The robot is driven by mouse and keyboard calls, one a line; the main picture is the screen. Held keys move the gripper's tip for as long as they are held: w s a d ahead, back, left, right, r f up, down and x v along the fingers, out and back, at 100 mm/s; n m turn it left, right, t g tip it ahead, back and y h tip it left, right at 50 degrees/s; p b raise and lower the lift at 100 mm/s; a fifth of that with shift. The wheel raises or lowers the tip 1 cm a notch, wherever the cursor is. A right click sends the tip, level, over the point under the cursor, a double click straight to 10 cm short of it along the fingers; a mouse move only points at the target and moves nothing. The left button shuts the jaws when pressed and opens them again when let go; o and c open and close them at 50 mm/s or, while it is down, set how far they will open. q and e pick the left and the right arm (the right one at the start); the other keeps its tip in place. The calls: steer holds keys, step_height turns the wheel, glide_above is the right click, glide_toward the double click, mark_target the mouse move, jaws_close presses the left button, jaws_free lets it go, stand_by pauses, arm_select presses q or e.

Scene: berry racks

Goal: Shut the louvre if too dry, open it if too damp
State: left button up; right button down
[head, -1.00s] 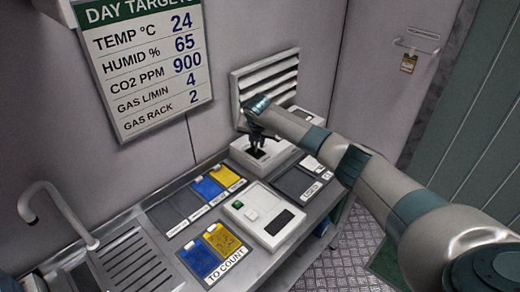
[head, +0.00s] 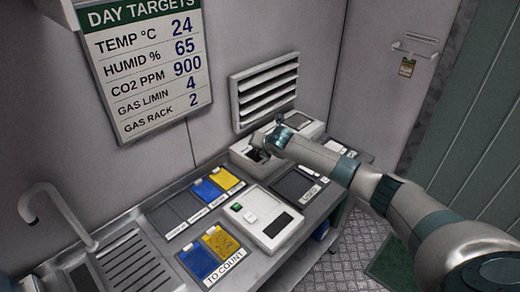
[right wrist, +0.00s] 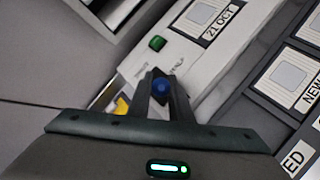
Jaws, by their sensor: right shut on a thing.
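The louvre (head: 265,92) is a white slatted vent on the back wall, with dark lines between its slats. Below it, a white control box (head: 240,153) stands on the counter. My right gripper (head: 259,153) is down at this box; its arm hides part of it. In the right wrist view my right gripper (right wrist: 160,88) is shut on a blue knob (right wrist: 162,86). A green button or light (right wrist: 157,43) shows on the white panel beyond. The targets board (head: 147,65) reads HUMID % 65. No actual humidity reading is legible. My left gripper is out of view.
A white device (head: 262,228) with a green button and dark screen stands on the counter. Blue and yellow cards (head: 216,190) lie left of my arm, others in a TO COUNT tray (head: 228,278). A sink and tap (head: 50,205) are at left.

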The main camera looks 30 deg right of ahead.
steer(key=c, duration=1.6)
jaws_free()
steer(key=shift+c, duration=0.2)
steer(key=shift+s+r, duration=0.1)
steer(key=shift+s, duration=0.05)
steer(key=b+v, duration=0.3)
steer(key=v, duration=1.4)
